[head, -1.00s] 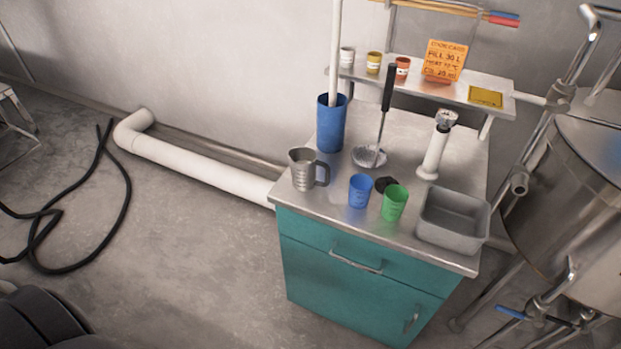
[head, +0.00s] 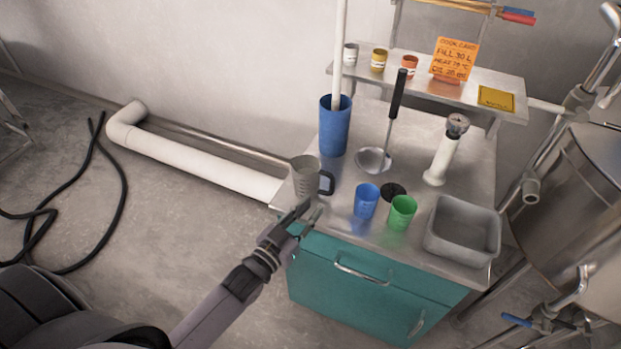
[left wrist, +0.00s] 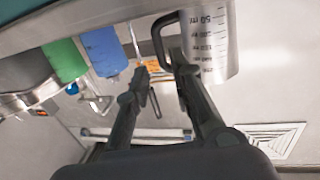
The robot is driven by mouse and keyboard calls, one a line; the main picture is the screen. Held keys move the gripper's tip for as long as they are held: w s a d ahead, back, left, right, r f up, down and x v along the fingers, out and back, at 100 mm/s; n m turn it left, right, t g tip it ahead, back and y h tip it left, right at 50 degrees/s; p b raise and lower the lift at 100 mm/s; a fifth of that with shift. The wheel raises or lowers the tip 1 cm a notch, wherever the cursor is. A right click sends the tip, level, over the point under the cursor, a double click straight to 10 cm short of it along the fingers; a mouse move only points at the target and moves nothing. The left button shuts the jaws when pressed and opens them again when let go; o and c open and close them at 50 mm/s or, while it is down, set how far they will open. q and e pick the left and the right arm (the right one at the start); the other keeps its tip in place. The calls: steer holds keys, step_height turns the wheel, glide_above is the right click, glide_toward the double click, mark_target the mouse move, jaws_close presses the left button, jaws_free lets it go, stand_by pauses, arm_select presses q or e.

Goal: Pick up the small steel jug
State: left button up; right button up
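The small steel jug (head: 304,180) stands upright at the left front corner of the steel worktop, its dark handle facing right. It also shows in the left wrist view (left wrist: 216,42), with scale marks on its side and its handle towards the picture's left. My left gripper (head: 311,209) is open at the worktop's front edge, just in front of and below the jug. In the left wrist view its two fingers (left wrist: 163,72) are apart, with the handle close to the tips. I cannot tell whether a finger touches it. My right gripper is not in view.
A blue cup (head: 366,201) and a green cup (head: 402,213) stand right of the jug. A tall blue container (head: 334,127) stands behind it. A ladle (head: 374,159), a white-bodied tool (head: 445,150) and a grey tray (head: 462,230) are further right.

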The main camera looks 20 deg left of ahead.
mark_target(331, 187)
arm_select(q)
steer(key=x, duration=0.4)
steer(key=shift+w+d+r, duration=0.1)
steer(key=shift+w+d+p, duration=0.1)
steer(key=shift+w+p, duration=0.2)
steer(key=shift+w, duration=0.15)
steer(key=p+x, duration=0.1)
steer(key=x, duration=0.3)
steer(key=shift+w+d+r, duration=0.1)
steer(key=shift+w+r, duration=0.05)
steer(key=shift+w, duration=0.25)
steer(key=shift+s, duration=0.1)
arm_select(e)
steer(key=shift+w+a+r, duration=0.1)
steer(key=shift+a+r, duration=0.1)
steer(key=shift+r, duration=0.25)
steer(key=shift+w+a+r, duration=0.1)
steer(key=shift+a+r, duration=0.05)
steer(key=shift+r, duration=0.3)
arm_select(q)
steer(key=shift+c, duration=0.3)
jaws_close()
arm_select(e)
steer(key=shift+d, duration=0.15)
